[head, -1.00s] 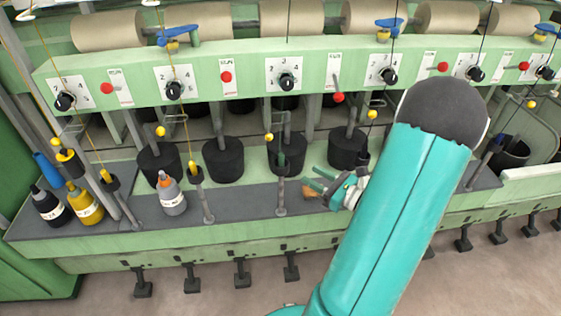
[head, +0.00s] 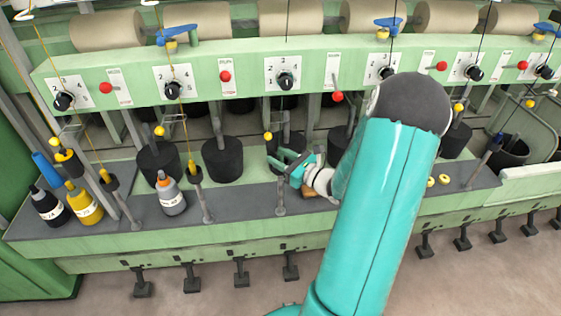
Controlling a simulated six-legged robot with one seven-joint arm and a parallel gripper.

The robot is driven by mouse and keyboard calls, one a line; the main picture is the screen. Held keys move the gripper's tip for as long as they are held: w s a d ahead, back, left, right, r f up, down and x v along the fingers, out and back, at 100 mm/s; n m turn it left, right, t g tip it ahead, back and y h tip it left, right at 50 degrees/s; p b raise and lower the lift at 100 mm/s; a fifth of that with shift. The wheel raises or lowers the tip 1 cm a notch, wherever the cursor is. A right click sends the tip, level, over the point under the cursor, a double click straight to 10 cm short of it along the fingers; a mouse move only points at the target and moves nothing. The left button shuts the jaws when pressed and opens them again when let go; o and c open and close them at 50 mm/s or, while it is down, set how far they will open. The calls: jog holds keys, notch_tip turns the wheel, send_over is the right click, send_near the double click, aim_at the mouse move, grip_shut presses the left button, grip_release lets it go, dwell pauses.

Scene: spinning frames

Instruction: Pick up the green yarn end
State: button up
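My gripper (head: 277,157) has teal fingers and is at the top of the third spindle post (head: 281,198), in the middle of the machine. A gap still shows between the fingers, so it looks open. In the earlier picture a small dark green piece, which looks like the green yarn end, sat on top of this post. Now the fingers cover that spot, and I cannot tell the green piece from them or whether they touch it. My teal arm comes in from the lower right and hides part of the machine.
Black cylinders (head: 222,160) stand behind the ledge (head: 240,204). White-grey (head: 171,197), yellow (head: 84,206) and black (head: 47,207) bottles stand at left. A small brown block (head: 308,190) lies under my gripper. A green panel with dials (head: 285,80) runs above. A yellow ball (head: 268,136) hangs close by.

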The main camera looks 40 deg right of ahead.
grip_shut()
jog(key=shift+r, duration=0.1)
